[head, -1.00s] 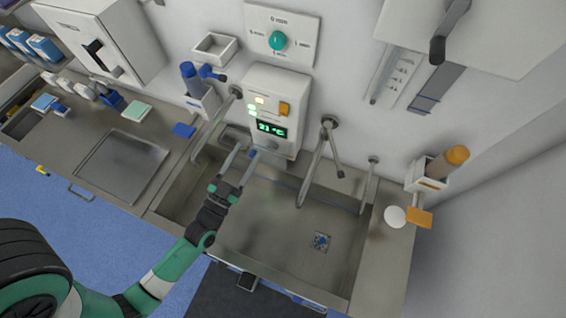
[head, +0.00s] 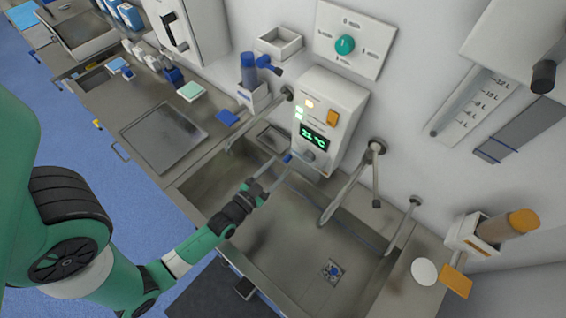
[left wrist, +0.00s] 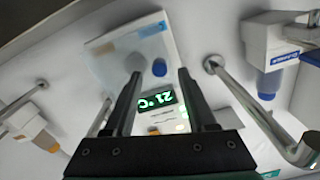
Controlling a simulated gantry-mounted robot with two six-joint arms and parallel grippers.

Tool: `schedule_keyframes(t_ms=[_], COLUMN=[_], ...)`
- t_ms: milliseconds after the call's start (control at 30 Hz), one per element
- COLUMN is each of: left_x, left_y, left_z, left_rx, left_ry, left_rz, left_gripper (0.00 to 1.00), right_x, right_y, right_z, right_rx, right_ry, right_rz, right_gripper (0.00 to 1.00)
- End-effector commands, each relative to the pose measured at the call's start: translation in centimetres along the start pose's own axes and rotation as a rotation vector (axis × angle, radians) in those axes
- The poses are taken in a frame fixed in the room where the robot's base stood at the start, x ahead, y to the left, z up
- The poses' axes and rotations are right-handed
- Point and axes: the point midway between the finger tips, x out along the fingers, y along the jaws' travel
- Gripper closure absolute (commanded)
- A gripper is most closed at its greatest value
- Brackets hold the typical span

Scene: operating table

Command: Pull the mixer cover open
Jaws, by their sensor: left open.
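The mixer is taken to be the white wall box (head: 327,112) with a green "21 °C" display, an orange switch and a grey knob (head: 308,157) below. In the left wrist view the mixer (left wrist: 132,50) appears upside down, with a pale translucent panel, probably its cover, and a blue knob (left wrist: 159,67). My left gripper (head: 280,168) is open in front of the box's lower part. In the wrist view its fingers (left wrist: 160,74) stand on either side of the display and blue knob. Contact cannot be told. My right gripper is not in view.
A steel sink (head: 265,235) lies below, with a curved tap (head: 345,190) right of the box. A blue-capped dispenser (head: 250,80) hangs on the left. An orange-capped dispenser (head: 485,232) is at the right. The left counter holds several small items.

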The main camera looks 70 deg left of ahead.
Motion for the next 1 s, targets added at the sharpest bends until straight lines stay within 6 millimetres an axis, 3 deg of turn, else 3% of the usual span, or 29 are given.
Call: schedule_keyframes(t_ms=[200, 500, 800, 1000], left_x=[2.8, 3.1, 3.1, 3.1], left_y=[0.0, 0.0, 0.0, 0.0], left_z=[0.0, 0.0, 0.0, 0.0], left_rx=[0.000, 0.001, 0.001, 0.001], left_ry=[0.001, -0.001, -0.001, 0.000], left_rz=[-0.001, 0.000, 0.000, 0.000], left_gripper=[0.43, 0.45, 0.99, 1.00], right_x=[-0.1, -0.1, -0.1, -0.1], right_y=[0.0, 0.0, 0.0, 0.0], right_z=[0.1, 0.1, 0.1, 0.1], right_rx=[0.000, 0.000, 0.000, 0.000], right_ry=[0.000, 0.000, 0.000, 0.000], right_rz=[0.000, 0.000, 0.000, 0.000], right_gripper=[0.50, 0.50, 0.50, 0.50])
